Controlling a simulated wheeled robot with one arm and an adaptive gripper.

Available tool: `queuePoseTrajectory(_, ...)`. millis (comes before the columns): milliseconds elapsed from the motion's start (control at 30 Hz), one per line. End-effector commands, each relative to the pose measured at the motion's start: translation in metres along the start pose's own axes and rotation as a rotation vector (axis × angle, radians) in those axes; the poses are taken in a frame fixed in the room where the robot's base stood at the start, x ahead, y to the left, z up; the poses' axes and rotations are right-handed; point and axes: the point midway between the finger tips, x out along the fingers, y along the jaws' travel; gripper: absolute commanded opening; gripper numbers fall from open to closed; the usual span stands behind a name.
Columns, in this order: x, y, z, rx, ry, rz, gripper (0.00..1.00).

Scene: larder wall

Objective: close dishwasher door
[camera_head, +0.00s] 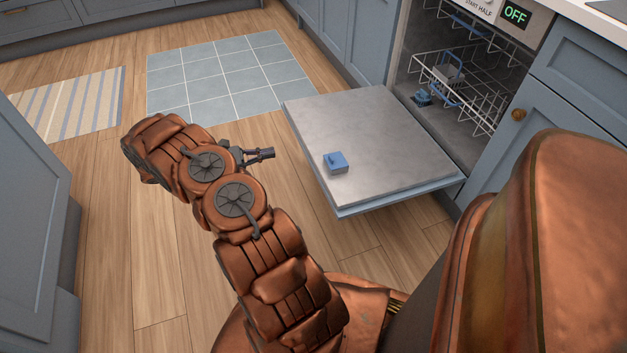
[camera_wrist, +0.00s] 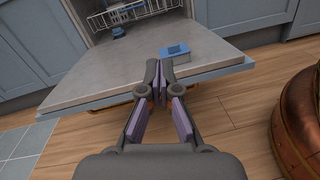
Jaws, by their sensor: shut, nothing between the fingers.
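The dishwasher door (camera_head: 375,140) is folded down and lies open, nearly level, in front of the dishwasher (camera_head: 455,75). Its bare metal inner side faces up, with a small blue detergent dispenser (camera_head: 336,162) on it. My gripper (camera_head: 268,154) is left of the door's free edge, apart from it, pointing towards it. In the wrist view my gripper (camera_wrist: 158,72) is shut and empty, with its fingertips appearing over or in front of the free edge of the door (camera_wrist: 110,80). I cannot tell the exact height of the fingertips against the door. The door's hinge side meets the dishwasher opening.
A white wire rack (camera_head: 460,85) is inside the dishwasher. Blue cabinets (camera_head: 575,125) flank it. A tiled grey-blue patch (camera_head: 215,75) and a striped rug (camera_head: 70,103) lie on the wooden floor (camera_head: 150,240), which is clear around the door. A cabinet (camera_head: 30,215) stands at left.

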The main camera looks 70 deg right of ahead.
Motion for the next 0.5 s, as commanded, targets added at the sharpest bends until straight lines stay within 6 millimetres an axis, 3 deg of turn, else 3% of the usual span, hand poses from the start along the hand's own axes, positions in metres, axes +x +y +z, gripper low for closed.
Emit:
queuePoseTrajectory(33, 0.005, -0.002, -0.023, -0.020, -0.016, 0.009, 0.00)
queuePoseTrajectory(333, 0.023, -0.012, -0.115, -0.102, -0.096, 0.069, 0.00)
queuePoseTrajectory(500, 0.032, -0.027, -0.165, -0.146, -0.130, 0.094, 0.00)
